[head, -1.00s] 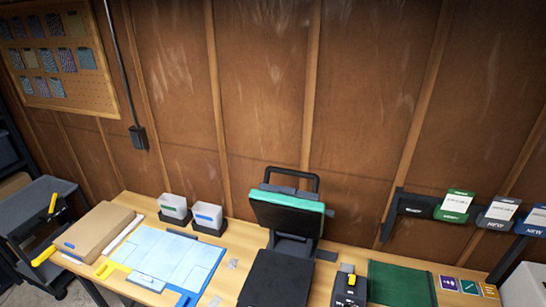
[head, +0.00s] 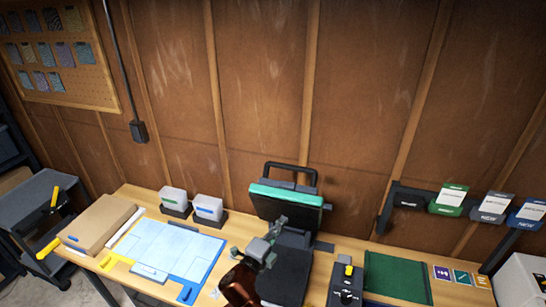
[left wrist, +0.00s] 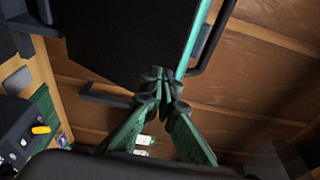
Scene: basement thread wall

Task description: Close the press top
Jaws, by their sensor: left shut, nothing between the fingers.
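The press top (head: 286,208) stands raised and tilted back at the rear of the press, with a teal edge and a black bar handle (head: 291,168). The black lower plate (head: 288,272) lies flat in front of it. My left gripper (head: 281,221) is shut and empty, in front of the raised top in the head view; it hides part of the top's lower side and the hinge area. In the left wrist view the gripper (left wrist: 163,82) shows shut fingers close to the top's dark underside (left wrist: 120,40); I cannot tell if they touch. My right gripper is not seen.
A black control box (head: 346,285) with a yellow switch and a green mat (head: 397,277) lie right of the press. A light blue board (head: 175,250) and two small bins (head: 208,208) are on the left. A card rack (head: 410,202) stands at the right. The wall is close behind.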

